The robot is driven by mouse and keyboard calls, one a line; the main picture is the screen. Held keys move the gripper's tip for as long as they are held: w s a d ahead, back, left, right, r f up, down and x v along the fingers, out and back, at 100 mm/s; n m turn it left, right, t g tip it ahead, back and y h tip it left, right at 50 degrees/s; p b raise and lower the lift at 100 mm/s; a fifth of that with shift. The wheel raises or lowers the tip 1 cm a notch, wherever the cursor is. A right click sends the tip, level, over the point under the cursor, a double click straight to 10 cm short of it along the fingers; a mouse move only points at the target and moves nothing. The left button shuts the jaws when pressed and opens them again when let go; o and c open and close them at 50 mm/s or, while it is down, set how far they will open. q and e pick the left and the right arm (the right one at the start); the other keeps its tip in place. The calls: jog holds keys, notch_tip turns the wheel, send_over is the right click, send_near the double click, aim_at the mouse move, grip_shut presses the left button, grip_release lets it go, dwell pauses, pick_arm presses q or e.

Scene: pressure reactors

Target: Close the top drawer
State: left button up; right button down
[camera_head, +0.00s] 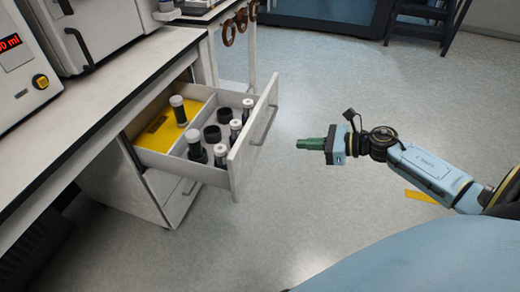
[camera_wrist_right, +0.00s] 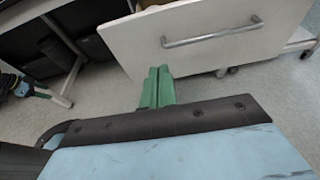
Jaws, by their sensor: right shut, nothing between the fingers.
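The top drawer (camera_head: 240,165) of the white cabinet is pulled out, with its front panel facing right. It holds several dark vials with white or grey caps and a yellow item (camera_head: 160,130). A metal bar handle (camera_head: 264,124) is on its front. My right gripper (camera_head: 300,143) has green fingers, is shut and empty, and is to the right of the drawer front, apart from it. In the right wrist view, the shut fingers (camera_wrist_right: 158,88) point toward the white drawer front (camera_wrist_right: 200,55) and its handle (camera_wrist_right: 212,33). My left gripper does not show in the head view.
A white bench (camera_head: 120,85) with lab machines (camera_head: 18,65) on it runs above the cabinet at left. A lower drawer (camera_head: 182,200) sits beneath the open one.

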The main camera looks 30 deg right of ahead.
jog(key=b, duration=0.2)
send_near(249, 141)
jog(key=x, duration=0.5)
jog(key=shift+f, duration=0.25)
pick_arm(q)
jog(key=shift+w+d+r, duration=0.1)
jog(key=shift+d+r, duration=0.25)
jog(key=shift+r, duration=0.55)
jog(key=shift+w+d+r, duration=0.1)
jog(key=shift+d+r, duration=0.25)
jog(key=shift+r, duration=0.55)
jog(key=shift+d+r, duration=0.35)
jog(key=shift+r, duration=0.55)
pick_arm(e)
jog(key=shift+w+a, duration=0.4)
jog(key=shift+w, duration=0.2)
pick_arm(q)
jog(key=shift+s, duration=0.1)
pick_arm(e)
jog(key=shift+w+a, duration=0.1)
